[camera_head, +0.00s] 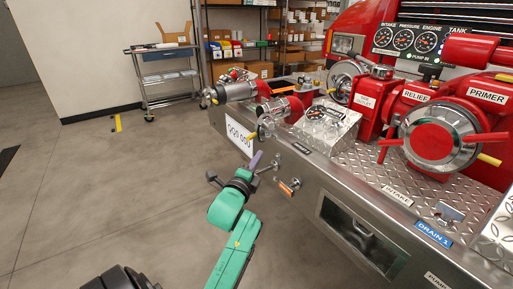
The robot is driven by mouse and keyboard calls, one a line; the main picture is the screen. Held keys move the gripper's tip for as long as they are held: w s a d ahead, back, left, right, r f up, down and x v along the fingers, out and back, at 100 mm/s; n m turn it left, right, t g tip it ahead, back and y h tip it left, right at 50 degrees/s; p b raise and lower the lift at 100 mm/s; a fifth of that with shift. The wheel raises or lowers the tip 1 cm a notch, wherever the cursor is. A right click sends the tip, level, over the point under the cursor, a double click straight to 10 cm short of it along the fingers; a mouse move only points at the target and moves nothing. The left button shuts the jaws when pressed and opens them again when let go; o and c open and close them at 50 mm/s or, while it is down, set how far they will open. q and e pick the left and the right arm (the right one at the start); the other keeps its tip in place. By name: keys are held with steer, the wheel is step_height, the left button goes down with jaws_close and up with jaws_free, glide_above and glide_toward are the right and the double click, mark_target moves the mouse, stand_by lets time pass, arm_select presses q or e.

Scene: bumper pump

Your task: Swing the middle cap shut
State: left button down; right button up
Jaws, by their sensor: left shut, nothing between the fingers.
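Several silver capped fittings line the left edge of the red and silver pump bumper. A round silver cap (266,126) with a yellow tab is on the nearer fitting (284,108); whether this is the middle cap, and how far it stands open, I cannot tell. Another silver fitting (236,91) sits farther back on the left. My left gripper (256,160), on the green arm, is shut and empty. It is below the round cap, in front of the bumper's side, and appears apart from the cap. My right gripper is out of view.
The bumper side carries a plate (239,137) and small fittings, including an orange-tipped one (289,187). A cart (165,78) and shelves are behind.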

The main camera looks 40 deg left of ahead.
mark_target(261, 128)
arm_select(q)
steer(key=w+a, duration=0.4)
steer(key=a, duration=0.1)
steer(key=shift+a+r, duration=0.2)
steer(key=shift+r, duration=0.25)
